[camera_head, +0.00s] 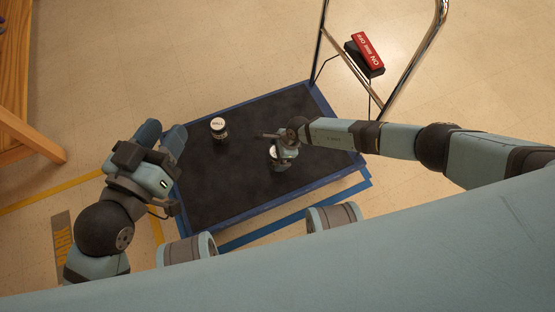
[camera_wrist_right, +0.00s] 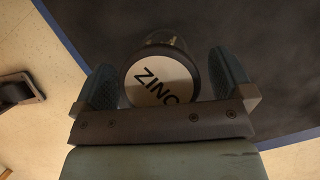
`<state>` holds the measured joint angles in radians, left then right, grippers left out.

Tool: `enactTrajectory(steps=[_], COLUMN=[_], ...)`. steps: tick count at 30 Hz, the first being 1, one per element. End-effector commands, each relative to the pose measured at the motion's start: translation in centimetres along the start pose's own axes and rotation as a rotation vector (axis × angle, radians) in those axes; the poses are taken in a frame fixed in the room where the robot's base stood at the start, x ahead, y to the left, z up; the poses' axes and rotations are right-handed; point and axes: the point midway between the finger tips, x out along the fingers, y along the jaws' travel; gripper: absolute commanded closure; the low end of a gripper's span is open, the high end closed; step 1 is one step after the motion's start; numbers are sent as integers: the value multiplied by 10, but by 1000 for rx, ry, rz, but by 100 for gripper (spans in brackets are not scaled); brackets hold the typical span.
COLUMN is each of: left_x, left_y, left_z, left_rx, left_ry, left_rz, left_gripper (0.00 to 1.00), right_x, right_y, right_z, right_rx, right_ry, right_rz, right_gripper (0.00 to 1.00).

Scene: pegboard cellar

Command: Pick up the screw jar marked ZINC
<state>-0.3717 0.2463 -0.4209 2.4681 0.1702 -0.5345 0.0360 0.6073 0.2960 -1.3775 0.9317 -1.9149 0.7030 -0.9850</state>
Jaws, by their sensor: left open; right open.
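The ZINC jar (camera_wrist_right: 158,84) has a pale lid with dark lettering and a dark rim. It stands on the black platform top (camera_head: 255,180), and in the wrist view it lies between the two fingers of my right gripper (camera_wrist_right: 166,82). That gripper is open around it; I cannot tell if either finger touches. In the head view, my right gripper (camera_head: 276,152) covers much of the jar, with part of the pale lid (camera_head: 289,153) showing. A second jar with a white lid (camera_head: 218,124), seemingly marked WALL, stands to the left. My left gripper (camera_head: 161,137) is open and empty near the platform's left edge.
The platform has a blue rim (camera_head: 241,105) and a chrome handle frame (camera_head: 411,58) at the far right. A red and black ON/OFF piece (camera_head: 367,53) is beside the frame. Wooden furniture (camera_head: 18,75) stands at left.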

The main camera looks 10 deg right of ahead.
Motion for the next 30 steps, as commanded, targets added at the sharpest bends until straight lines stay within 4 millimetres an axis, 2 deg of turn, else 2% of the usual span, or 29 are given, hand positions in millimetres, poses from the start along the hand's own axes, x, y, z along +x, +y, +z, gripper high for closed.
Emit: enactTrajectory(steps=[1,8,16,25,30], left_x=[1,1,1,1,0], left_y=[-2,-2,-2,-1,2], left_z=[1,-2,-2,-4,-9], left_rx=[17,24,24,21,-6], left_ry=[9,13,14,14,-2], left_rz=[0,-1,-1,1,7], left_gripper=[57,57,57,57,57], right_x=[6,4,4,2,-12], right_y=[0,0,0,-1,-1], right_z=[0,0,0,2,8], right_rx=[1,1,1,1,1], right_ry=[-1,0,0,-2,-2], right_rz=[-1,-1,-1,-2,-2], right_gripper=[1,4,66,67,67])
